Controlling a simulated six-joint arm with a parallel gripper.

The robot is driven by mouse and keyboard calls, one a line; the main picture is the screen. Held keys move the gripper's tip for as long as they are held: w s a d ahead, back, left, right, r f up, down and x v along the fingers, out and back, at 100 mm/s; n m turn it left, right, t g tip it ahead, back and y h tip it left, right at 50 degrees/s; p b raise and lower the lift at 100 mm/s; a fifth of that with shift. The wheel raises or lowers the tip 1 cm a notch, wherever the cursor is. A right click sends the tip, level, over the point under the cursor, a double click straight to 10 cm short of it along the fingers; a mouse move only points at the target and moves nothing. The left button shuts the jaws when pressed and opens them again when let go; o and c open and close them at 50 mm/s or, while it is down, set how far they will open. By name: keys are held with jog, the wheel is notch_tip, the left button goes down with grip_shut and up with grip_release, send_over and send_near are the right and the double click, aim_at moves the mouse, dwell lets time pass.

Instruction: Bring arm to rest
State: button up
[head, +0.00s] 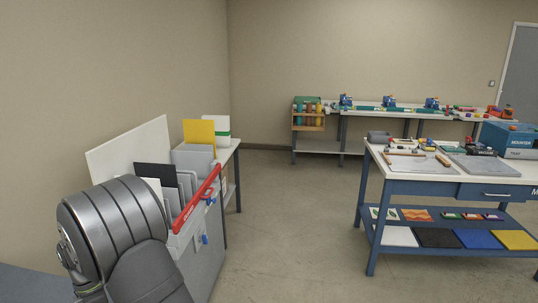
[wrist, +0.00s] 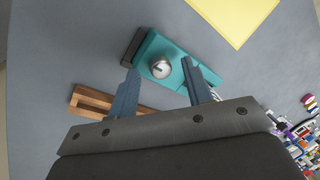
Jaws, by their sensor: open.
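In the wrist view my gripper (wrist: 160,90) shows with its two dark fingers spread apart and nothing held between them. Beyond the fingertips is a teal device (wrist: 178,62) with a round silver knob (wrist: 160,68), lying on a grey surface (wrist: 70,50). I cannot tell how far the fingers are from it. In the head view a thick grey segment of my arm fills the lower left, and my gripper is out of that view.
In the wrist view a wooden piece (wrist: 95,101) and a yellow sheet (wrist: 235,15) lie nearby. In the head view a grey rack with a red rail (head: 197,198) holds panels beside my arm. A blue workbench (head: 425,187) stands right; open floor (head: 290,220) lies between.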

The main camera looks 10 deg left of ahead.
jog(key=m, duration=0.3)
jog(key=m+y, duration=0.1)
jog(key=m, duration=0.1)
jog(key=shift+w+d+m+g, duration=0.15)
jog(key=shift+m+g, duration=0.25)
jog(key=m+y, duration=0.1)
jog(key=m, duration=0.3)
jog(key=shift+d, duration=0.15)
